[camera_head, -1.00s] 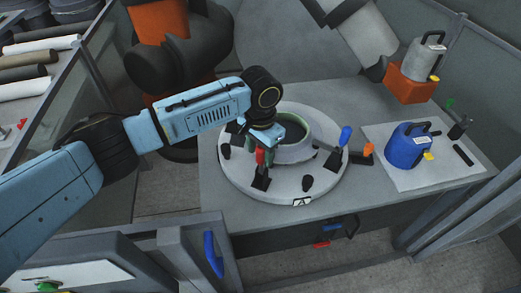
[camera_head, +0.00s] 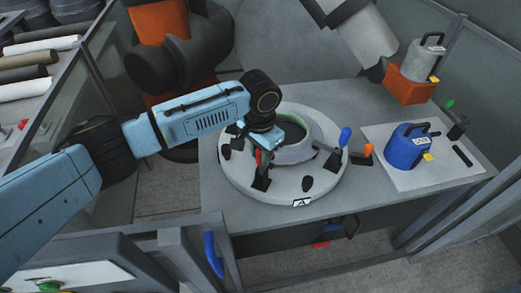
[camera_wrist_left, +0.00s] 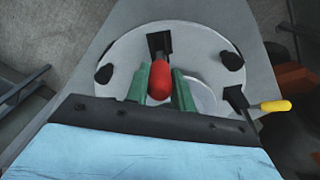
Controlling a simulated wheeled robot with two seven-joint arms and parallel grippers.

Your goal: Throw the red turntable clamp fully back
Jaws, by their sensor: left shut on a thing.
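The red clamp handle (camera_wrist_left: 160,80) stands between the two green fingers of my left gripper (camera_wrist_left: 161,88) in the left wrist view. The fingers are shut on it. In the head view, the red handle (camera_head: 258,157) shows only as a small strip under my left gripper (camera_head: 262,150), which hides most of it. The clamp's dark base (camera_head: 261,184) sits on the near side of the round pale turntable (camera_head: 285,194). A grey ring-shaped mould (camera_head: 296,152) lies on the turntable. My right gripper is not in view.
A blue container (camera_head: 405,150) stands on a pale sheet farther right. An orange holder (camera_head: 408,92) with a grey canister (camera_head: 425,60) is behind. The bench front right is bare.

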